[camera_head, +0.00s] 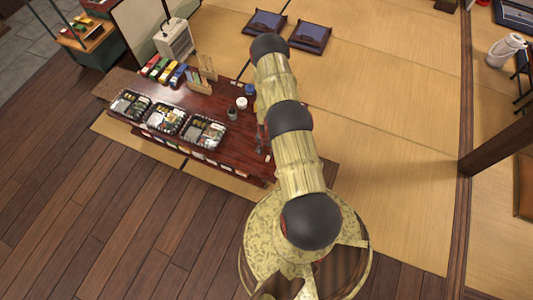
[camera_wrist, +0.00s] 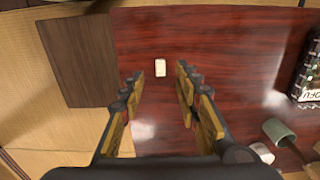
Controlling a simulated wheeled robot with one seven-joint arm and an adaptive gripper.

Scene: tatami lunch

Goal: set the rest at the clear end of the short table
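A small white block that looks like the rest (camera_wrist: 160,67) lies flat on the glossy red-brown table (camera_wrist: 225,50) in the wrist view. A small pale spot at the table's right end in the head view (camera_head: 268,157) may be the same piece. My gripper (camera_wrist: 159,82) is open and empty over the table, its fingers apart. In the wrist picture the rest shows between and just beyond the fingertips, not touching them. In the head view my arm hides most of the gripper.
Three food boxes (camera_head: 168,119) line the table's near side. A green cup (camera_wrist: 278,130) and a white cup (camera_wrist: 262,152) stand right of my gripper in the wrist view. A dark board (camera_wrist: 78,60) lies left. Bare tabletop surrounds the rest.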

